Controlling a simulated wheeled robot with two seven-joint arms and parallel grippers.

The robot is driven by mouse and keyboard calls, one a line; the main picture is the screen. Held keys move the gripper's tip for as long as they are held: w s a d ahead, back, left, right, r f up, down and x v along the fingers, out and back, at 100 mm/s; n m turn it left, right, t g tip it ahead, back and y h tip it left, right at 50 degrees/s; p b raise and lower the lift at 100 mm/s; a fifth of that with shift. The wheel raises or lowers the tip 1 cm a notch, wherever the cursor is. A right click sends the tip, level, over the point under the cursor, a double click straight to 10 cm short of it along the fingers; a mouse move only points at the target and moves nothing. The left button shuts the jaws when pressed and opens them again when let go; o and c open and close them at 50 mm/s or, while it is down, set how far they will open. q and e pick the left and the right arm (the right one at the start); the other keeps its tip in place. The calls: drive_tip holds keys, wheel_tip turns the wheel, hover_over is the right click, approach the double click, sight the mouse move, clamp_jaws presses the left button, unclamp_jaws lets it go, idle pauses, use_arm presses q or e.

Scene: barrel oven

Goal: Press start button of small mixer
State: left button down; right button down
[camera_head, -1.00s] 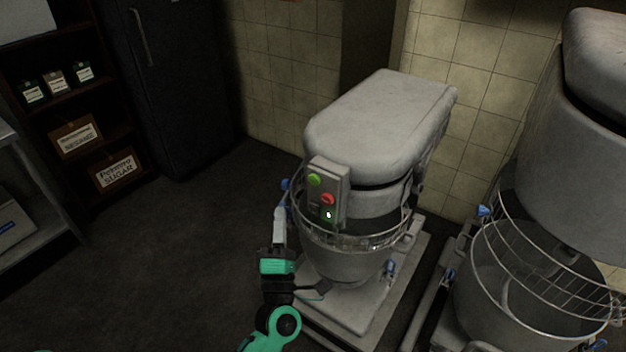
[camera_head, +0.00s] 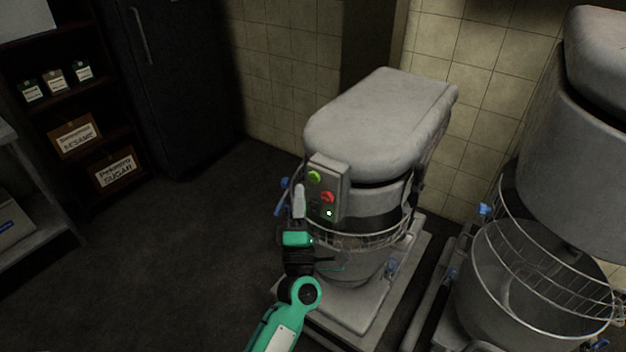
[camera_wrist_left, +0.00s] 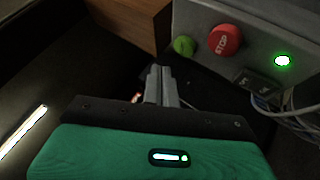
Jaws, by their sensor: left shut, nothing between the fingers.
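The small mixer (camera_head: 375,120) stands on its base in the middle of the head view. Its control box (camera_head: 341,180) carries a green button (camera_head: 314,177) at top, a red button (camera_head: 327,197) below it and a lit green lamp (camera_head: 329,213). The wrist view shows the green button (camera_wrist_left: 184,45), the red STOP button (camera_wrist_left: 224,40) and the lamp (camera_wrist_left: 283,61). My left gripper (camera_head: 299,190) is shut and empty, just left of the box. In the wrist view its fingertips (camera_wrist_left: 159,72) are below and left of the green button, seemingly apart from it. My right gripper is not in view.
A larger mixer (camera_head: 565,150) with a wire guard (camera_head: 535,265) stands to the right. The small mixer's bowl and wire guard (camera_head: 375,240) sit below the control box. Shelves (camera_head: 75,140) with boxes and a dark cabinet (camera_head: 165,90) are at left. Open floor lies between.

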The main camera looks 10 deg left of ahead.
sight(314, 178)
use_arm(q)
drive_tip(key=shift+w+d, duration=0.3)
drive_tip(key=shift+w, duration=0.6)
drive_tip(key=shift+w+d, duration=0.1)
drive_tip(key=shift+w, duration=0.05)
idle(1.4)
drive_tip(key=shift+w, duration=0.25)
